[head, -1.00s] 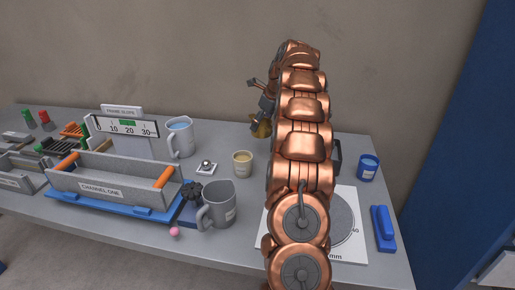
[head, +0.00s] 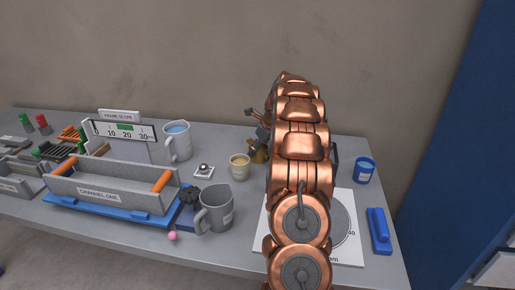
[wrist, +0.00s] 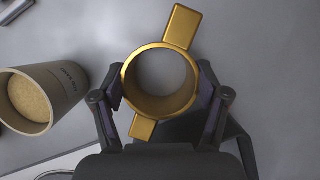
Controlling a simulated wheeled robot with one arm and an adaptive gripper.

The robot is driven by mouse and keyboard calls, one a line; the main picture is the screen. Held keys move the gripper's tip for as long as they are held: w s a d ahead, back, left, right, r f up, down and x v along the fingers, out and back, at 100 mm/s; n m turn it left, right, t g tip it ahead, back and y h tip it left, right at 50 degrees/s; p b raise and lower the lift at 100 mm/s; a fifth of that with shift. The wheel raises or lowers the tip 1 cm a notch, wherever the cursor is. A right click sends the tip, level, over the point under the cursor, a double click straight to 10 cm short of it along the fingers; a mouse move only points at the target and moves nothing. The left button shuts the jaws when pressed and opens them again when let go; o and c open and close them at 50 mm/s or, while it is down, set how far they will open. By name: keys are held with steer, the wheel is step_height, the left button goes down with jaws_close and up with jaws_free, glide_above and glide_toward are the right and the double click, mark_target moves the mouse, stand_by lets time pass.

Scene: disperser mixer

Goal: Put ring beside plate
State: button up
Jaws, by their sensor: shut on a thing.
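The brass ring (wrist: 160,82) has a round collar with two flat tabs, one pointing up and one down in the wrist view. My gripper (wrist: 162,100) is shut on it, with a finger on each side of the collar. In the head view the ring (head: 257,154) is low near the table behind my arm; I cannot tell whether it touches. My gripper (head: 262,136) is partly hidden there. A white square plate with a grey disc and scale marks (head: 345,225) lies at the right front, partly hidden by my arm.
A tan cup (head: 240,168) stands just left of the ring; it also shows in the wrist view (wrist: 40,98). A grey mug (head: 215,210), blue jar (head: 364,171), blue block (head: 379,231) and grey channel (head: 110,186) stand around. Bare table lies at the back.

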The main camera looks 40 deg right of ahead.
steer(key=o, duration=1.4)
steer(key=shift+f, duration=0.1)
steer(key=a+b+v, duration=0.1)
steer(key=v, duration=1.1)
steer(key=shift+d+b, duration=0.3)
steer(key=shift+d, duration=0.15)
